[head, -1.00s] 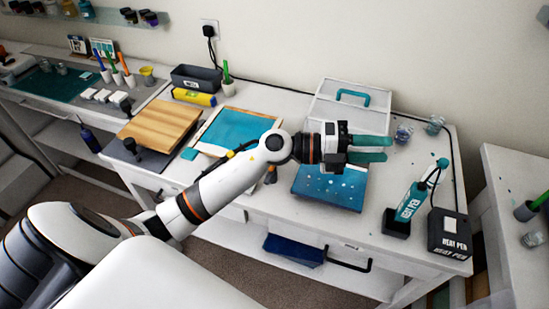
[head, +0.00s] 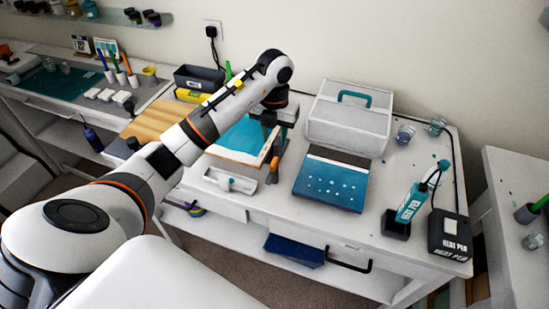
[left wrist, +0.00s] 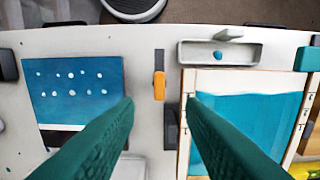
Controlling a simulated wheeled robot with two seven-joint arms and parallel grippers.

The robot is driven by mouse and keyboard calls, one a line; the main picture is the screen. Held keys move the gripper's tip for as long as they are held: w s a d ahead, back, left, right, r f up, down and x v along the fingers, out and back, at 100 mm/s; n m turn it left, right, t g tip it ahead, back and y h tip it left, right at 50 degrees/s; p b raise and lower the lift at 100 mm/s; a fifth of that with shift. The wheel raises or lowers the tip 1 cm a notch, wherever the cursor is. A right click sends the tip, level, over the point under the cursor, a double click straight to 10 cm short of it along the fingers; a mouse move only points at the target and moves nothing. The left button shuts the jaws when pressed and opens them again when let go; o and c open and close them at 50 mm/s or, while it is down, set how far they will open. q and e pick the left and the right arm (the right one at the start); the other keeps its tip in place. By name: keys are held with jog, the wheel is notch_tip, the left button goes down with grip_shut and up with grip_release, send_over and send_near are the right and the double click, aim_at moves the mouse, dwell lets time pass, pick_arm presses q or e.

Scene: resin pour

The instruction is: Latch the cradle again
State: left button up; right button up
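A wooden frame (head: 236,157) holding a teal sheet (head: 243,136) lies on the white bench, and I take it for the cradle. In the left wrist view the frame (left wrist: 185,150) is to the right. A small orange lever (left wrist: 159,86) on a dark bar stands beside the frame's edge; it also shows in the head view (head: 275,163). My left gripper (left wrist: 160,100) is open, its teal fingers pointing down above the bench. The lever shows between its fingertips, and no contact is clear. Whether the lever is latched is unclear. My right gripper is out of view.
A blue dotted panel (head: 329,185) lies right of the lever. A white box with a teal handle (head: 347,123) stands behind it. A white tray (head: 230,181) sits at the bench's front edge. The heat pen (head: 411,203) stands farther right.

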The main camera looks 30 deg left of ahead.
aim_at(274, 161)
pick_arm(q)
notch_tip(274, 161, down, 8)
jog(key=p, duration=0.3)
jog(key=shift+f, duration=0.65)
jog(key=shift+c, duration=0.6)
grip_shut()
